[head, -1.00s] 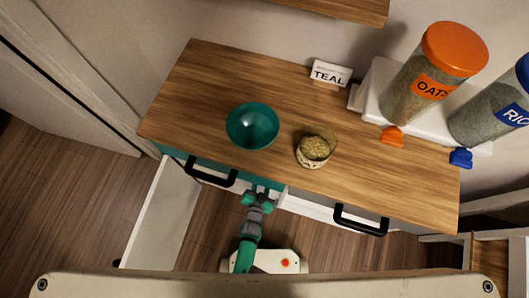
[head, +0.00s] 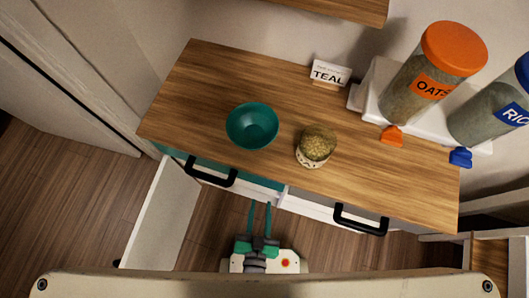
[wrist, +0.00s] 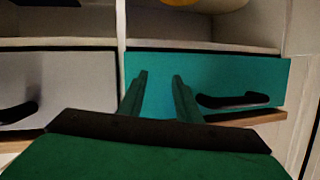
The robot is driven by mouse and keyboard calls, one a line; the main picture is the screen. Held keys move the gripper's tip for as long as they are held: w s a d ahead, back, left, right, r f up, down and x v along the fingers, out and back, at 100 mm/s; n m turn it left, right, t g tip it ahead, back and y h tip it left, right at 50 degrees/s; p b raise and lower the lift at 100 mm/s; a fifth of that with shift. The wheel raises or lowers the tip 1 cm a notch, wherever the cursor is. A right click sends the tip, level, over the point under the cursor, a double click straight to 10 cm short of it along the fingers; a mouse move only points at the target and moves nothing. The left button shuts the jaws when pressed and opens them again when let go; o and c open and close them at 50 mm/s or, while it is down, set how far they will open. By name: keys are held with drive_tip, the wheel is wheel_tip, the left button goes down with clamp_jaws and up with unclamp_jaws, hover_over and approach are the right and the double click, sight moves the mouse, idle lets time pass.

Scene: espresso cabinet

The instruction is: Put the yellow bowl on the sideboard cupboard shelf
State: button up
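A yellow rounded thing (wrist: 190,2), probably the yellow bowl, shows cut off at the top edge of the wrist view. It is inside the pale cupboard opening beside the teal drawer front (wrist: 220,80); the wrist view looks upside down, so this is below the drawer. What it rests on is out of frame. The sideboard (head: 205,95) has a wooden top. My gripper (head: 260,205) is in front of the sideboard, apart from it. Its two green fingers, seen also in the wrist view (wrist: 160,80), are open with nothing between them.
A white door (head: 165,210) stands open at the left. Black handles (head: 210,172) stick out in front.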

drive_tip(key=s+d+r+n+y, duration=0.1)
drive_tip(key=s+r+n, duration=0.1)
drive_tip(key=r, duration=1.2)
drive_tip(key=shift+s+r+n+t, duration=0.2)
drive_tip(key=shift+s+n+t, duration=0.2)
drive_tip(key=shift+s, duration=0.1)
